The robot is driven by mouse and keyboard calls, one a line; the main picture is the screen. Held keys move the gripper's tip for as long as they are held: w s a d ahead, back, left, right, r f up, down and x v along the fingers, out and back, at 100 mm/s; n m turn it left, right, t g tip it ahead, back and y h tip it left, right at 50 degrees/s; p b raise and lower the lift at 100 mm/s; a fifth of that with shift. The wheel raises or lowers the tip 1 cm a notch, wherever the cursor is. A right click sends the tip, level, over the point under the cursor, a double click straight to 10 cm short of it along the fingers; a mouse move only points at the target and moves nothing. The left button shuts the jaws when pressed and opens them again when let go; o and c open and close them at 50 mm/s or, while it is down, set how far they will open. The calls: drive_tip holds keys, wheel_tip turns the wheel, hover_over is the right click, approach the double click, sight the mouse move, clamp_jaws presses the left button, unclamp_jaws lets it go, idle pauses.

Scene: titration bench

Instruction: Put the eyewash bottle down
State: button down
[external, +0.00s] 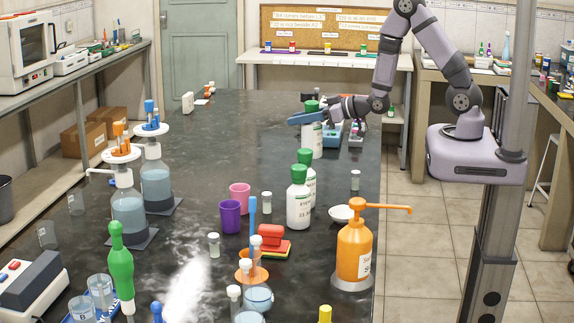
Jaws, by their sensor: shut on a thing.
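The bottle in my gripper (308,117), which I take to be the eyewash bottle (313,141), is white with a green cap and a printed label. It is upright near the far right part of the dark bench (225,130). My gripper is shut around its upper part, just below the cap. The gripper hides part of the bottle's neck. I cannot tell whether its base touches the bench or hangs slightly above it. Two similar white bottles with green caps, a front one (298,205) and one behind it (306,157), stand nearer the camera.
Nearer stand a white dish (341,214), an orange pump bottle (354,252), a purple cup (230,216) and a pink cup (240,195). The bench left of the held bottle is clear.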

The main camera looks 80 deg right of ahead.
wheel_tip(320, 180, down, 6)
drive_tip(key=p, duration=0.1)
idle(0.7)
drive_tip(key=shift+f, duration=0.15)
drive_tip(key=shift+f+p, duration=0.5)
drive_tip(key=shift+f, duration=1.45)
drive_tip(key=c, duration=1.3)
unclamp_jaws()
